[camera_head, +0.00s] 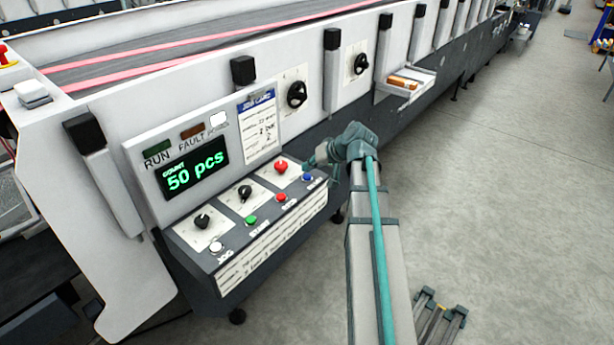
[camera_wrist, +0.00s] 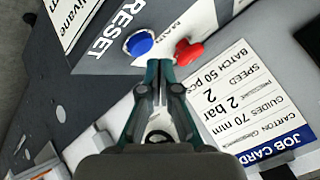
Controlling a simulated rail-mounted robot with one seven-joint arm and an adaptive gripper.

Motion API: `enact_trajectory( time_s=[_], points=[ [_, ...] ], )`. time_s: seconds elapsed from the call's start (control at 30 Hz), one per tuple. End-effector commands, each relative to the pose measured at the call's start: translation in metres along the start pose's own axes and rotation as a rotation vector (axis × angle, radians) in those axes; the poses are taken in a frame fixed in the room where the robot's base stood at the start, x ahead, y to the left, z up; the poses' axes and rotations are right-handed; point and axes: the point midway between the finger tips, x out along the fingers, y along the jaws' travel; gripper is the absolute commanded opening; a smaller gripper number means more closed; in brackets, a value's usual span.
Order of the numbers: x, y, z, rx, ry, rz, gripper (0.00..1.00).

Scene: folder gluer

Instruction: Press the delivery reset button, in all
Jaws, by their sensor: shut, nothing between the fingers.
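The blue reset button (camera_head: 307,177) sits at the right end of the sloped control panel (camera_head: 262,206). In the wrist view the blue button (camera_wrist: 139,44) lies beside the printed word RESET. My gripper (camera_head: 313,161) is close to the panel's right end, near the blue button. In the wrist view its fingers (camera_wrist: 159,66) are shut and empty, with the tips just below and right of the blue button in the picture. I cannot tell whether they touch the panel.
A red mushroom button (camera_head: 281,167) is close by, also in the wrist view (camera_wrist: 187,52). A smaller red button (camera_head: 281,198), a green button (camera_head: 251,219) and a white button (camera_head: 216,247) line the panel's front. The display (camera_head: 191,174) reads 50 pcs. Open floor lies right.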

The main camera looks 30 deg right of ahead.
Motion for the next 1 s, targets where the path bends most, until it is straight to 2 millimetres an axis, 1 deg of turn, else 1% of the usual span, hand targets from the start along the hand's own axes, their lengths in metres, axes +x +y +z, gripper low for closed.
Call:
enact_trajectory(
  time_s=[0.5,0.83,1.0],
  points=[
    [0.0001,0.0001,0.0001,0.0,0.0,0.0,0.0],
    [0.0061,0.0044,0.0044,0.0,0.0,0.0,0.0],
    [0.0059,0.0043,0.0043,0.0,0.0,0.0,0.0]
  ],
)
